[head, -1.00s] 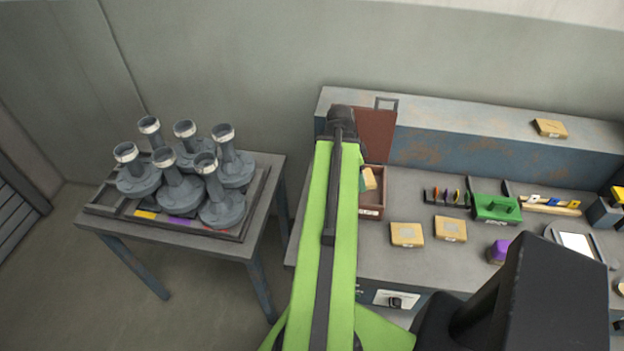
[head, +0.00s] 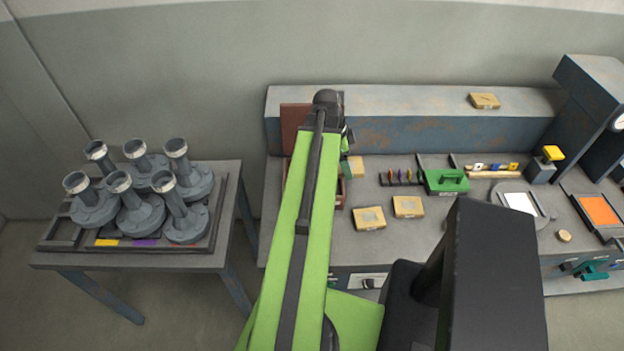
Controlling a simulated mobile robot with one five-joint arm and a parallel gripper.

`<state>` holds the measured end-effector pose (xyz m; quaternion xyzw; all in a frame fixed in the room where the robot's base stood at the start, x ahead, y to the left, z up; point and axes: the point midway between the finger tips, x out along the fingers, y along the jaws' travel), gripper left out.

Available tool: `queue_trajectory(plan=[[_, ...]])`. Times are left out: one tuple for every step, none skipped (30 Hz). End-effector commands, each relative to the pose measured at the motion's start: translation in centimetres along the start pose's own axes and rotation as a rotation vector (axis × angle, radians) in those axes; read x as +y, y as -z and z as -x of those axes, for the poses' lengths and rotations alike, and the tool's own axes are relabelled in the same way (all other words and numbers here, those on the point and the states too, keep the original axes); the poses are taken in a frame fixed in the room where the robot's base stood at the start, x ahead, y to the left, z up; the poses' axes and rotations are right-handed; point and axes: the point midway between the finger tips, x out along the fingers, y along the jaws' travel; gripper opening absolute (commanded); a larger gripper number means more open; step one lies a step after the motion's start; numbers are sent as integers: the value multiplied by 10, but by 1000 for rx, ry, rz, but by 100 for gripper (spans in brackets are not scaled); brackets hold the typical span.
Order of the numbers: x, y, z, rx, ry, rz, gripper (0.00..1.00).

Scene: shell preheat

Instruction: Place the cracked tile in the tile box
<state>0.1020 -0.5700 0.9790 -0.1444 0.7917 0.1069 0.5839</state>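My gripper (head: 347,146) is mostly hidden behind my green arm. A tan tile (head: 356,167) hangs under it, tilted, and appears held; the fingers on it are not clear, nor can I see whether it is cracked. The brown wooden box (head: 341,194) with its raised lid (head: 294,116) stands at the bench's left end, largely covered by my arm. The tile shows just right of the box's visible side. Two tan tiles lie on the bench, a left one (head: 369,218) and a right one (head: 408,207). Another tile with a dark mark (head: 485,101) lies on the raised ledge.
A side table (head: 228,190) at the left carries several grey funnel-like parts. The floor between is clear.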

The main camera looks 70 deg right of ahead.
Motion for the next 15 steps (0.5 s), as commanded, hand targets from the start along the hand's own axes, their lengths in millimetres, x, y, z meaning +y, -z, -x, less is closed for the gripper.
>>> queue_trajectory(plan=[[-2,-7,-4,0,1,3,15],[-3,-12,-7,0,1,5,15],[-6,-22,-11,0,2,6,15],[-8,-30,-14,0,1,7,15],[-11,-39,-18,0,2,9,15],[-15,-51,-22,0,2,9,15],[-17,-61,-24,0,2,10,15],[-20,-69,-26,0,2,9,15],[-24,-81,-29,0,3,10,15],[-26,-89,-31,0,3,9,15],[-28,-97,-33,0,2,10,15],[-30,-106,-35,0,2,8,15],[-32,-112,-35,0,1,8,15],[-33,-117,-36,0,2,9,15],[-35,-122,-36,0,2,8,15]])
